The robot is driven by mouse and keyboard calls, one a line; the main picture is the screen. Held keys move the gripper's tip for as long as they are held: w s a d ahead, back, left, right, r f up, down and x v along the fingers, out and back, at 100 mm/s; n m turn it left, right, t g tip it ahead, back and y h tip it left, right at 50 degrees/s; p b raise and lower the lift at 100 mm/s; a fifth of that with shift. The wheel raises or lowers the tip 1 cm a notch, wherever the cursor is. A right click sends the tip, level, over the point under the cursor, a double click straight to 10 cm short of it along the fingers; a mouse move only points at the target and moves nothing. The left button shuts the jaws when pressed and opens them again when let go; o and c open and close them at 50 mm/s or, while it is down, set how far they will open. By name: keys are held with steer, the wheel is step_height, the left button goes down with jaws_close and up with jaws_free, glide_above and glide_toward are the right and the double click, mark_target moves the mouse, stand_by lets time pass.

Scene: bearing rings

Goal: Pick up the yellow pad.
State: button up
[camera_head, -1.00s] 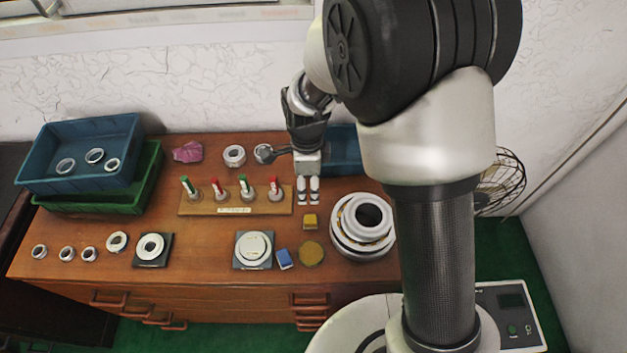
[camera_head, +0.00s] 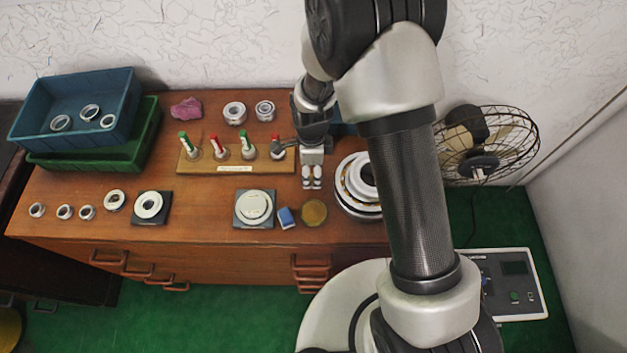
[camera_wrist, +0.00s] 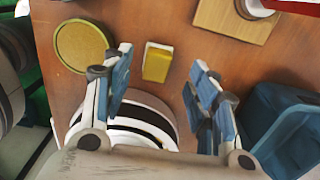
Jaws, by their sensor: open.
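The yellow pad (camera_wrist: 156,63) is a small block on the wooden cabinet top in the wrist view. It lies between the lines of my two fingers, near the fingertips. In the head view my gripper hides it. My gripper (camera_wrist: 161,62) is open and empty, with a blue-lined finger on each side of the pad. In the head view my gripper (camera_head: 312,184) points down over the table; its height above the pad is hard to tell.
A round gold disc (camera_head: 314,212) and a blue pad (camera_head: 286,217) lie in front. Stacked bearing rings (camera_head: 352,204) stand close on the right. The wooden peg board (camera_head: 200,167) is on the left, and a blue bin (camera_wrist: 290,125) shows in the wrist view.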

steer(key=f, duration=0.2)
steer(key=f+b, duration=0.1)
steer(key=f, duration=0.1)
steer(key=shift+s+d+f, duration=0.1)
steer(key=shift+s+d, duration=0.05)
steer(key=shift+d, duration=0.05)
steer(key=shift+c, duration=0.2)
steer(key=c, duration=1.1)
